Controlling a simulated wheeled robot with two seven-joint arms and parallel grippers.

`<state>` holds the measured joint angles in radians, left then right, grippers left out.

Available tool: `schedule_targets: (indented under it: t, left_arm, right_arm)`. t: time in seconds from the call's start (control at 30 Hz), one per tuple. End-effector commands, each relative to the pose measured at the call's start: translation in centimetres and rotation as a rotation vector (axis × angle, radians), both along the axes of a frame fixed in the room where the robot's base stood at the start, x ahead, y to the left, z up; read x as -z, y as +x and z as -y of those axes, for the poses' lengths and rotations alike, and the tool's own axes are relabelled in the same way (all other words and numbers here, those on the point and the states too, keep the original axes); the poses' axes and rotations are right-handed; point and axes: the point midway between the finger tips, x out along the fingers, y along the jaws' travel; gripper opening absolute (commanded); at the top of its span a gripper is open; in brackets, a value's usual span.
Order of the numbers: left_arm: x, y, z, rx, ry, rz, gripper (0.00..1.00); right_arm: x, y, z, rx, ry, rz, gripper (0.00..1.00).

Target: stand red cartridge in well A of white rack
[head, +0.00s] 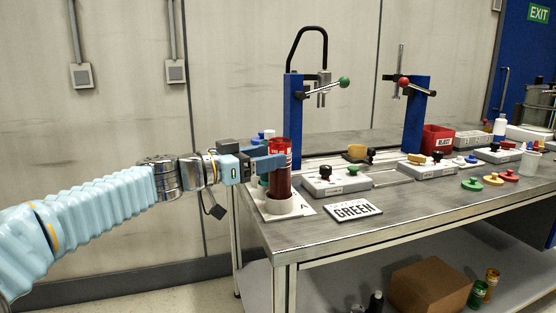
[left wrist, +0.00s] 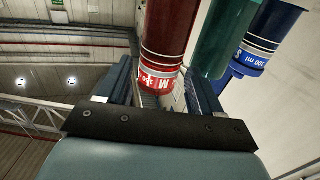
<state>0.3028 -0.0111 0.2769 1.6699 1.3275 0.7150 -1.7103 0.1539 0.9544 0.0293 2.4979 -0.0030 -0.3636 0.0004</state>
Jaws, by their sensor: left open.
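The red cartridge (head: 280,178) stands upright in the front white well of the white rack (head: 283,208), beside the letter A. Its lower end is hidden inside the well. My left gripper (head: 270,163) is at the cartridge's upper half, jaws open. In the left wrist view the red cartridge (left wrist: 168,40) shows between the two open fingers (left wrist: 160,85), with a gap on at least one side. Whether a finger touches it, I cannot tell. My right gripper is not in view.
A green cartridge (left wrist: 222,42) and a blue cartridge (left wrist: 265,40) stand close beside the red one.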

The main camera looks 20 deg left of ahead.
Motion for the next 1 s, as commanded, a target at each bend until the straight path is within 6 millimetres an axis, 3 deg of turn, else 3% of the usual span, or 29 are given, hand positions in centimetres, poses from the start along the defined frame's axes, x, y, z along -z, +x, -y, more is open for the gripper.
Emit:
schedule_targets:
  t: [0.2, 0.4, 1.0]
  left_arm:
    - [0.3, -3.8, -3.3, -0.004, 0.001, 0.002, 0.66]
    - [0.1, -5.7, -4.9, 0.000, 0.000, 0.000, 0.66]
    - [0.0, -6.0, -5.2, 0.000, 0.000, 0.000, 0.66]
  right_arm:
    - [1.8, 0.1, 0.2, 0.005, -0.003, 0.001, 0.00]
    - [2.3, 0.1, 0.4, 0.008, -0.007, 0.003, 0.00]
    - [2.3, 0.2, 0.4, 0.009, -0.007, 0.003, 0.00]
